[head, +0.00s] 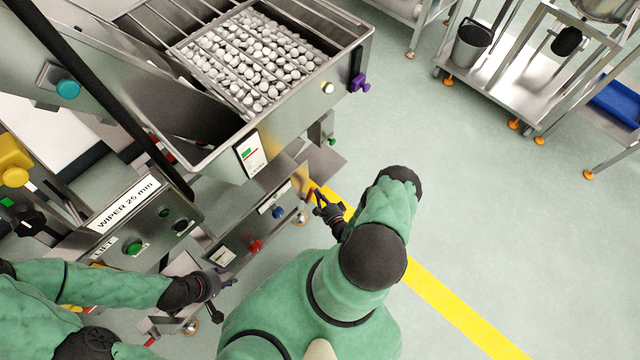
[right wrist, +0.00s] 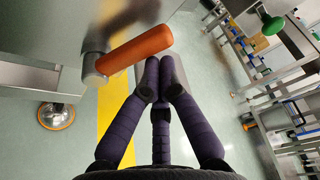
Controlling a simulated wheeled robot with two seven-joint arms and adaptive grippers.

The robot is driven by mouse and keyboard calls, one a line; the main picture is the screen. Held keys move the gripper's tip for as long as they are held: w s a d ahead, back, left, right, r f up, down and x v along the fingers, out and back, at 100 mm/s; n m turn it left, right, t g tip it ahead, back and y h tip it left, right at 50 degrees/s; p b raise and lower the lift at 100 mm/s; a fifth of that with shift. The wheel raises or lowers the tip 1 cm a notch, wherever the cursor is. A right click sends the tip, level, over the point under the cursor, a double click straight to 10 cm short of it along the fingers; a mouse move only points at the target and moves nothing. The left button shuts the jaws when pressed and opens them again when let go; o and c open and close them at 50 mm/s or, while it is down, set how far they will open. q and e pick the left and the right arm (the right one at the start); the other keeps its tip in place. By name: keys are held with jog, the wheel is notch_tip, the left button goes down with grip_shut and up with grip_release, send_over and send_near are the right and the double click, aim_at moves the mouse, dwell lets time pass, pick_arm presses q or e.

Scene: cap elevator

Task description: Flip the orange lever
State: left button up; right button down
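The orange lever (right wrist: 138,48) is a short rounded bar in the right wrist view. It tilts up to the right from a grey metal pivot (right wrist: 94,68) on the side of the steel machine. My right gripper (right wrist: 160,62) has its two dark fingers drawn together, with only a thin gap at the tips. The tips are just below the lever's free end; I cannot tell whether they touch it. In the head view the right gripper (head: 320,199) is at the machine's lower right corner, where the lever is hard to make out. My left gripper (head: 224,287) is near the machine's lower front; its fingers are unclear.
The machine's hopper (head: 290,117) holds many white caps. A front panel carries a red button (head: 256,246) and a blue button (head: 278,212). A yellow floor stripe (head: 440,296) runs past the machine. Open floor lies to the right, with a steel cart (head: 500,92) beyond.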

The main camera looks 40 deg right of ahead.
pick_arm(q)
jog(key=shift+r, duration=0.1)
pick_arm(e)
jog(key=shift+a+r, duration=0.55)
jog(key=shift+a, duration=0.45)
